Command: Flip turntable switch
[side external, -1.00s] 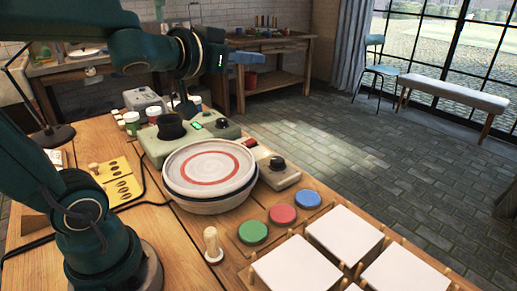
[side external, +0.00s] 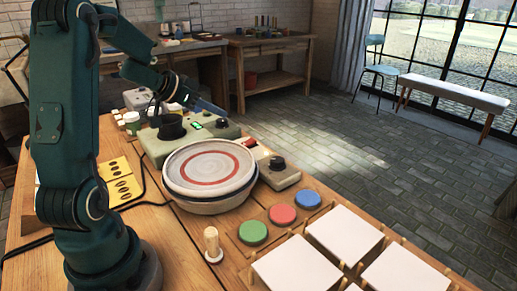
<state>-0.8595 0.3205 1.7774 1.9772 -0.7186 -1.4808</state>
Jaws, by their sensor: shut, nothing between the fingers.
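The turntable carries a pale round plate (side external: 187,157) with a red ring painted on it, above a round bowl-like base (side external: 215,205). Beside it on the right is a small control box (side external: 292,178) with a black knob (side external: 277,163) and a red switch (side external: 250,143) near its far end. The switch's exact position is too small to tell. My gripper (side external: 216,109) is behind the plate, over the far part of the green-grey device (side external: 228,131), pointing right. It looks shut and empty, apart from the switch.
Green (side external: 253,232), red (side external: 282,214) and blue (side external: 307,200) discs lie in front of the control box. White square tiles (side external: 345,235) stand among wooden pegs at the right. A wooden stamp (side external: 212,243) stands at the front.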

